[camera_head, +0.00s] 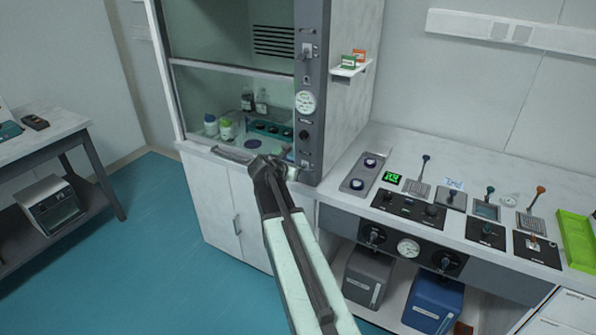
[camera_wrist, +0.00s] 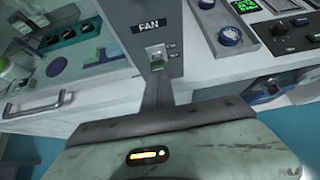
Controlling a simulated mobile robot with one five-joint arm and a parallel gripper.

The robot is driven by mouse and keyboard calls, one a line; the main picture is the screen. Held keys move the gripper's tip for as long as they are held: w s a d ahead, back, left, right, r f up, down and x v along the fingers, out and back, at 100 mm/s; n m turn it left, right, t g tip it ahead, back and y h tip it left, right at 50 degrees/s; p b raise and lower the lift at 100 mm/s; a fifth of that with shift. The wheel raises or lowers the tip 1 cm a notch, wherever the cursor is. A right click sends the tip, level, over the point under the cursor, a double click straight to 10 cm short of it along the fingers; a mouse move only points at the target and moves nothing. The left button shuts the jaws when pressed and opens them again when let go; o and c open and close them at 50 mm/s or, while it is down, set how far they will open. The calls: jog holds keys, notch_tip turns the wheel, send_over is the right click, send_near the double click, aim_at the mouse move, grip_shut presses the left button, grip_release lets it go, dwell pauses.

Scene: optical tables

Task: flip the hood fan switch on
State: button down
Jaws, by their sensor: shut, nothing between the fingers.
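The fan switch (camera_wrist: 157,56) sits below the "FAN" label (camera_wrist: 147,27) on the grey front post of the fume hood in the wrist view. It has a pale plate with a small greenish part at its lower end; the marks beside it are too small to read. My gripper (camera_wrist: 157,76) is shut and empty, its narrow tip just below the switch in the picture. I cannot tell whether it touches. In the head view my gripper (camera_head: 284,166) is beside the lower end of the hood post (camera_head: 311,130). The switch's lever position is unclear.
The hood sash (camera_head: 230,68) is partly raised, with bottles (camera_head: 226,128) inside. A handle (camera_head: 231,154) runs along the hood's front edge. To the right, a bench (camera_head: 400,150) carries control panels, levers and a green tray (camera_head: 578,240). Open floor (camera_head: 160,240) lies to the left.

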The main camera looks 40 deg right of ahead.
notch_tip(320, 180, down, 4)
jog(key=a+b, duration=0.2)
jog(key=b, duration=0.3)
jog(key=s+a+r+p, duration=0.3)
jog(key=a+r+p, duration=0.2)
jog(key=r+p, duration=0.3)
jog(key=shift+s+a+p, duration=0.35)
jog(key=shift+a+p, duration=0.05)
jog(key=shift+p, duration=0.15)
